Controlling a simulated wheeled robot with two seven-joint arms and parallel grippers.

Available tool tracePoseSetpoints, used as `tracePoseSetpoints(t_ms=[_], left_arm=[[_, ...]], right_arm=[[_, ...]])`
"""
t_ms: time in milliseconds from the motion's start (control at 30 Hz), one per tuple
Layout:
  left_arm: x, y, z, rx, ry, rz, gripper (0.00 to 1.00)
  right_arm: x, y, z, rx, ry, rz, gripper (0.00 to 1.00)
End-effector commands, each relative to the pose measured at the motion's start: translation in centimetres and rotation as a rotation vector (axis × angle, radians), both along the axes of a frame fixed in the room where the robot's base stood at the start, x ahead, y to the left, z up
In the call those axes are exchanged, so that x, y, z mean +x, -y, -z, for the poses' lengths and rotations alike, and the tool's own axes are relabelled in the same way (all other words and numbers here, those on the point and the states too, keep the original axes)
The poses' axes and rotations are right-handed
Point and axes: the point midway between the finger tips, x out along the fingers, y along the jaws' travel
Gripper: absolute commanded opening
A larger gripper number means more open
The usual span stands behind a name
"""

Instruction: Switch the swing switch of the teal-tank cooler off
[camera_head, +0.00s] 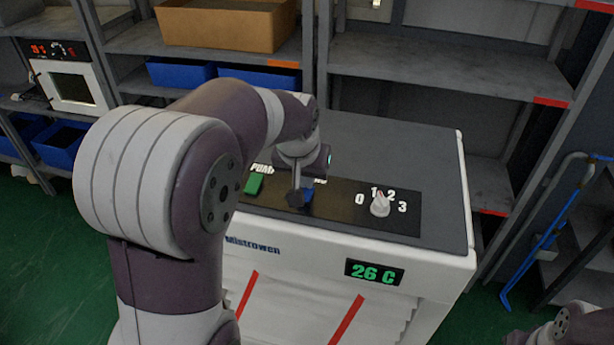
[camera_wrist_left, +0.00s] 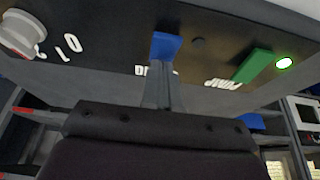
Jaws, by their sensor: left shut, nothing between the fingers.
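The white cooler (camera_head: 300,255) has a grey top and a black control panel (camera_head: 340,206); no teal tank shows. A green switch (camera_head: 254,184) sits by the label PUMP; in the left wrist view this switch (camera_wrist_left: 252,66) is beside a lit green lamp (camera_wrist_left: 284,63). A blue switch (camera_head: 308,195) is right of it; in the left wrist view this switch (camera_wrist_left: 165,46) is beside a dark round lamp (camera_wrist_left: 198,41). My left gripper (camera_head: 296,197) is shut and empty, its tips at the blue switch. Whether they touch cannot be told.
A white knob (camera_head: 380,205) marked 0 to 3 is on the panel's right. A display (camera_head: 374,272) reads 26 C. Grey shelves (camera_head: 450,65) stand behind, with a cardboard box (camera_head: 228,24) and blue bins. A blue-railed step (camera_head: 555,225) is at right.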

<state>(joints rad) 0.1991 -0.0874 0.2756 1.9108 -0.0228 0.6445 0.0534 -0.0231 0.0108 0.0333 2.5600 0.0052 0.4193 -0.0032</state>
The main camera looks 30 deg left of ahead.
Motion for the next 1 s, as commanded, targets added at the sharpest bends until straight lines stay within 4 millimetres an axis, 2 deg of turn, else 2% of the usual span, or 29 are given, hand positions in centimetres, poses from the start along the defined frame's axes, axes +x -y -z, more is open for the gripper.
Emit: tracePoseSetpoints(t_ms=[33, 167, 333, 367, 400, 500, 600, 667, 800, 1000], left_arm=[[-1.1, 0.3, 1.8, -0.011, -0.054, 0.001, 0.0], [-0.8, 0.3, 0.5, -0.011, -0.049, 0.002, 0.0], [1.0, 0.0, -4.6, -0.003, -0.017, 0.003, 0.0], [1.3, -0.1, -4.4, -0.001, -0.009, 0.003, 0.0], [1.3, -0.1, -5.2, -0.001, -0.005, 0.002, 0.0], [1.4, -0.1, -8.3, -0.001, -0.002, 0.002, 0.0], [1.4, -0.1, -11.4, -0.001, -0.003, 0.002, 0.0], [1.4, -0.1, -13.1, -0.001, -0.006, 0.002, 0.0], [1.4, -0.2, -14.0, 0.0, -0.004, 0.002, 0.0], [1.4, -0.2, -13.9, 0.0, -0.002, 0.002, 0.0]], right_arm=[[0.0, 0.0, 0.3, 0.0, 0.0, 0.0, 0.43], [0.0, 0.0, -0.8, 0.0, 0.0, 0.0, 0.43], [0.0, 0.0, -4.8, 0.0, 0.0, 0.0, 0.43], [0.1, 0.0, -3.4, 0.0, 0.002, 0.0, 0.43], [0.1, 0.0, -2.2, 0.0, 0.002, 0.0, 0.43], [0.0, 0.0, -1.4, 0.0, -0.001, 0.0, 0.43], [0.0, 0.0, -2.7, 0.0, 0.0, 0.0, 0.43], [0.0, 0.0, -4.3, 0.0, 0.0, 0.0, 0.43], [0.0, 0.0, -5.1, 0.0, 0.001, 0.0, 0.43], [0.0, 0.0, -4.9, 0.0, 0.0, 0.0, 0.43]])
